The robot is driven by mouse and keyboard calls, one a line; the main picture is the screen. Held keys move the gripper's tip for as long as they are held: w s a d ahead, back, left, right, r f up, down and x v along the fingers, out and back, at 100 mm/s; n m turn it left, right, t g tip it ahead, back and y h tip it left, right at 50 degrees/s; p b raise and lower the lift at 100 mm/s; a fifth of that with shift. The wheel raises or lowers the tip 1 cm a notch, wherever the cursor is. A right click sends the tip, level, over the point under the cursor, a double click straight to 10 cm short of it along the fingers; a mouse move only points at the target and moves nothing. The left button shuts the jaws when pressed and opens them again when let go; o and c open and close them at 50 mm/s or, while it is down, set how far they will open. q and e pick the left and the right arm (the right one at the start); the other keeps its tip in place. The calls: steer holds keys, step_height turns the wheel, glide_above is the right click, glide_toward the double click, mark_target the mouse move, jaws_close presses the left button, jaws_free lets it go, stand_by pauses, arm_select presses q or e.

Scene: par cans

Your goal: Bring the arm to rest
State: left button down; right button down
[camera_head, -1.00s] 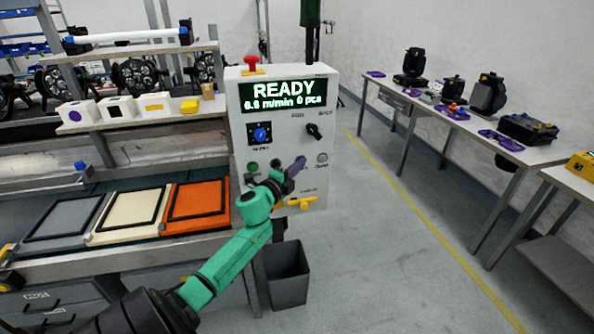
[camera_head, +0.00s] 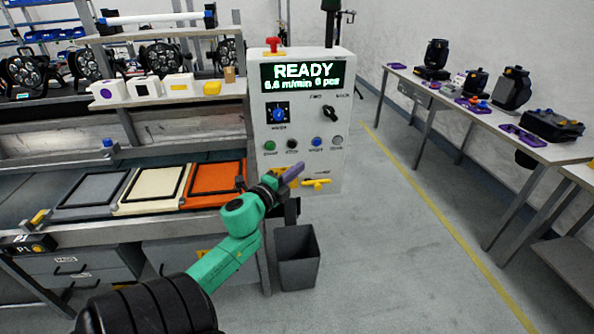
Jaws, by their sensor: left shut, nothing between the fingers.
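My left arm is green with a black sleeve and comes in from the lower left. Its left gripper (camera_head: 291,173), with purple fingers, is shut and empty. It shows in front of the lower part of the grey control panel (camera_head: 346,150), below the row of buttons. Whether it touches the panel I cannot tell. The panel's display (camera_head: 300,76) reads READY in white on green. The yellow lever (camera_head: 317,183) shows just right of and below the gripper. My right gripper is not in view.
The bench on the left carries a grey (camera_head: 90,190), a cream (camera_head: 150,190) and an orange framed panel (camera_head: 215,178). A dark bin (camera_head: 298,262) stands on the floor below the control panel. A long table (camera_head: 470,112) with lamps stands right. Floor between is clear.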

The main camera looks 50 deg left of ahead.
arm_select(q)
steer(key=shift+w+a+f, duration=0.15)
steer(key=shift+w+a, duration=0.05)
stand_by(0.4)
steer(key=s+f+n+g, duration=0.3)
steer(key=f, duration=0.8)
steer(key=s+f+n+g, duration=0.2)
steer(key=s+f, duration=0.1)
steer(key=f, duration=0.7)
steer(key=s+f+n+g, duration=0.2)
steer(key=f+n+g, duration=0.1)
steer(key=f, duration=0.8)
steer(key=s+d+f+n+g+h, duration=0.1)
steer(key=s+d+f+n+g, duration=0.1)
steer(key=s+d+f, duration=0.45)
steer(key=s+d+f+n+g+h, duration=0.1)
steer(key=s+d+f+n+g, duration=0.15)
steer(key=s+f, duration=0.65)
steer(key=s+d+f+g, duration=0.2)
steer(key=s+d+f, duration=0.2)
steer(key=s+d, duration=0.1)
steer(key=s+d+f+n+g+h, duration=0.1)
steer(key=s+d+f, duration=0.3)
steer(key=s, duration=0.4)
steer(key=shift+s+d+f+g, duration=0.15)
steer(key=shift+d+f+g, duration=0.2)
steer(key=shift+f+g, duration=0.35)
